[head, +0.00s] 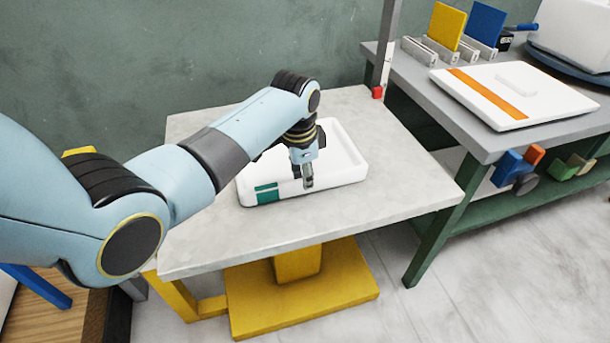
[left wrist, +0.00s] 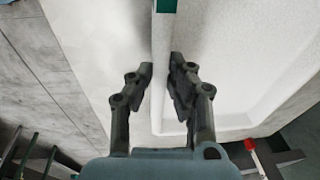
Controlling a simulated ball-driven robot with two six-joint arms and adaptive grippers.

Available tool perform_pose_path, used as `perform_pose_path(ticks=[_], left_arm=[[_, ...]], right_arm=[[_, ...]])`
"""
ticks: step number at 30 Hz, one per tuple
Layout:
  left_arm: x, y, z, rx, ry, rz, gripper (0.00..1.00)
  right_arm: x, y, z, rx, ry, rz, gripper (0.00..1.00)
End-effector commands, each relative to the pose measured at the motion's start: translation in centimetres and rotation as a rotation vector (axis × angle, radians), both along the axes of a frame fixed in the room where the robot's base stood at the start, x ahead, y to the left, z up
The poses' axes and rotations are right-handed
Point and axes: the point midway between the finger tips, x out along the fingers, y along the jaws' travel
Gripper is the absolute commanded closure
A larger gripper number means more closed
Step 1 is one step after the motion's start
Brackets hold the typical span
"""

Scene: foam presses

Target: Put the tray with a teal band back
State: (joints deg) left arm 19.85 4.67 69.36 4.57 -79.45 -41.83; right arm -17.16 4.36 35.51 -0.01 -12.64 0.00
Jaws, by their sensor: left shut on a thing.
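The white tray with a teal band (head: 342,171) rests on the grey top of the small table (head: 405,183) with the yellow base. Its teal band (head: 267,193) is on the near wall at the left corner. My left gripper (head: 308,184) reaches down over the tray's near wall. In the left wrist view the two fingers (left wrist: 162,85) stand on either side of the tray's wall (left wrist: 159,50) and are shut on it. Part of the teal band (left wrist: 166,6) shows at the top there. My arm hides part of the tray's far left side. My right gripper is not in view.
A grey bench (head: 420,90) stands at the right, with a white lid-like panel with an orange band (head: 487,83) on it. Yellow (head: 446,26) and blue (head: 485,24) plates stand in holders behind. Coloured blocks (head: 512,168) sit on its lower shelf. The small table is otherwise clear.

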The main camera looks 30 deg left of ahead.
Motion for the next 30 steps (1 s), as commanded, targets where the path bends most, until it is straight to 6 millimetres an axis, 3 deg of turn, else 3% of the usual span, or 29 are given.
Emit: perform_pose_path(ticks=[2, 3, 8, 16, 20, 30], left_arm=[[0.0, 0.0, -0.2, 0.0, 0.0, 0.0, 1.0], [0.0, 0.0, -0.3, -0.001, 0.001, 0.0, 0.83], [0.0, 0.0, -0.2, 0.0, 0.0, 0.0, 0.62], [0.0, 0.0, -0.1, 0.0, 0.0, 0.0, 0.61], [-0.1, 0.0, 0.9, 0.0, -0.003, 0.0, 0.61], [-1.2, 0.0, 8.2, 0.002, -0.004, 0.001, 0.61]], right_arm=[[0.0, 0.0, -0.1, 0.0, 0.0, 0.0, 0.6], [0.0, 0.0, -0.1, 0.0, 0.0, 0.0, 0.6], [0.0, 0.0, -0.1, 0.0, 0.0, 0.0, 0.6], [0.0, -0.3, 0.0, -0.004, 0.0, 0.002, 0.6], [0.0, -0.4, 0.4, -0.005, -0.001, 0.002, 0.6], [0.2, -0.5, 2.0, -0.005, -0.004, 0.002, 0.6]])
